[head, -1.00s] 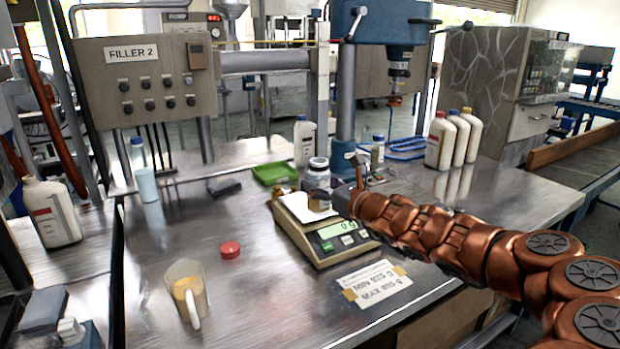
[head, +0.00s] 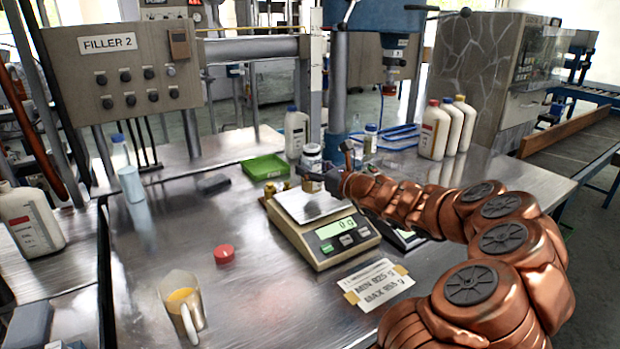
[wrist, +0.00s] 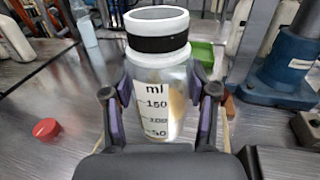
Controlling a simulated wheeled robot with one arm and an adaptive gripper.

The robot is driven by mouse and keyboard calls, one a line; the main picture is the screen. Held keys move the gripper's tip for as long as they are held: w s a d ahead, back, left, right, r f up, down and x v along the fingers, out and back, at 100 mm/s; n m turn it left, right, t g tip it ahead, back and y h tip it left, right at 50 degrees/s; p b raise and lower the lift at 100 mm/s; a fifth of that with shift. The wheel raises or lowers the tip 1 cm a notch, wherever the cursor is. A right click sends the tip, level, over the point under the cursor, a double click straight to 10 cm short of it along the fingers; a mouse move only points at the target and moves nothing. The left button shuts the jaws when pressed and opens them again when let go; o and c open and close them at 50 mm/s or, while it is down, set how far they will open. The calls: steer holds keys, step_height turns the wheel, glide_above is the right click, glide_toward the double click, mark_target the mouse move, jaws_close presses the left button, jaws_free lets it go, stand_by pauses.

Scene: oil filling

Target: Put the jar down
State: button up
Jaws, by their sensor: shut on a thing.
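The jar (wrist: 162,95) is clear with a white rim, a black band at the neck and an ml scale; some yellowish content shows inside. It stands upright between the fingers of my gripper (wrist: 160,112), which is shut on its sides. In the head view the jar (head: 312,157) shows just behind the scale's pan, partly covered by my gripper (head: 328,177). I cannot tell whether its base touches the table. The scale (head: 318,254) has a bare pan in front of the gripper, and its display reads 0 g.
A green tray (head: 264,167) and brass weights (head: 269,190) are left of the jar. White bottles (head: 297,134) and the blue press column (head: 338,95) stand behind. A red cap (head: 224,253) and a jug (head: 183,305) are at front left, with bare table around them.

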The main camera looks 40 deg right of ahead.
steer(key=shift+f+b, duration=1)
steer(key=shift+f, duration=0.3)
steer(key=shift+f, duration=0.1)
steer(key=o, duration=1.2)
steer(key=shift+s, duration=0.15)
steer(key=shift+s+d, duration=0.35)
steer(key=shift+s, duration=1.6)
steer(key=shift+s+d, duration=0.4)
steer(key=shift+s, duration=1.5)
steer(key=shift+s+d, duration=0.35)
steer(key=shift+s, duration=1.6)
